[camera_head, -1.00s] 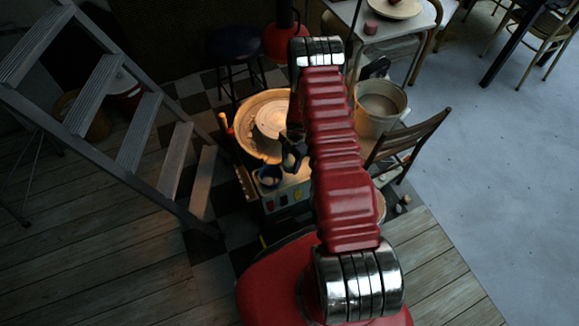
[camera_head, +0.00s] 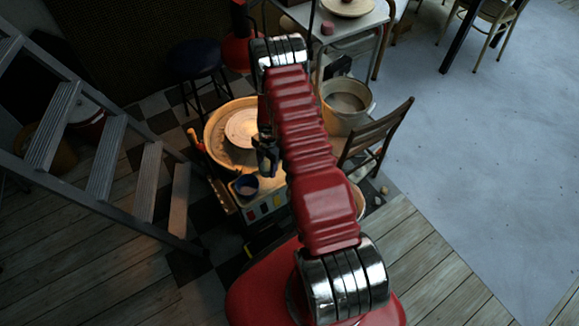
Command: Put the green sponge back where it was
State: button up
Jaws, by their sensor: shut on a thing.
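My gripper (camera_head: 267,159) hangs over the right front part of the pottery wheel's basin (camera_head: 213,125), right of the pale wheel head (camera_head: 242,129). It is small and dark in this view and is partly beside my red arm. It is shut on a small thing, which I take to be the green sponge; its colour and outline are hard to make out. I see no other green sponge for certain. My arm hides some of the wheel's right side.
A large pale bucket (camera_head: 346,103) stands right of my arm, with a wooden chair (camera_head: 378,133) beside it. A metal stepladder (camera_head: 105,160) stands at left. The grey floor at right is open.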

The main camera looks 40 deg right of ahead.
jog(key=s+d+r+m+t, duration=0.1)
jog(key=d+m, duration=0.9)
jog(key=d, duration=1)
jog(key=shift+d+r, duration=0.3)
jog(key=shift+r, duration=0.3)
jog(key=shift+s, duration=0.15)
jog(key=shift+f, duration=2.95)
jog(key=shift+f, duration=0.1)
jog(key=shift+f, duration=1.95)
jog(key=shift+f, duration=0.15)
